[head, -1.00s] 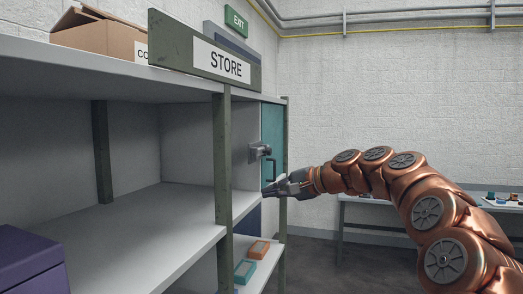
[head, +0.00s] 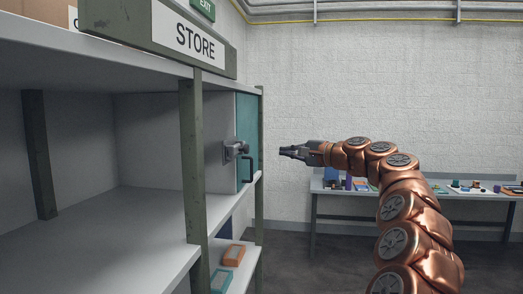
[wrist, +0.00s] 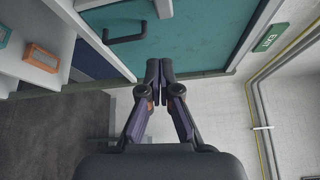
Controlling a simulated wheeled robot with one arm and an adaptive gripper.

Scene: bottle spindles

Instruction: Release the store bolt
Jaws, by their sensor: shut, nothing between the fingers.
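The store bolt (head: 235,149) is a grey metal fitting on the shelf unit's side panel, at the near edge of the teal door (head: 246,125). A dark bar handle (head: 248,169) is on the door below it. My gripper (head: 281,151) is shut and empty, to the right of the bolt at about its height, with a gap between them in the head view. In the wrist view my closed fingertips (wrist: 159,70) point toward the teal door (wrist: 190,45). The handle (wrist: 125,38) lies up and left of them there. A small grey part at the top edge may be the bolt.
The grey shelf unit (head: 190,160) with its STORE sign (head: 187,39) fills the left. Orange (head: 234,255) and teal (head: 221,280) boxes lie on its low shelf. A bench (head: 335,190) with several small items stands behind my arm. Open floor lies between.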

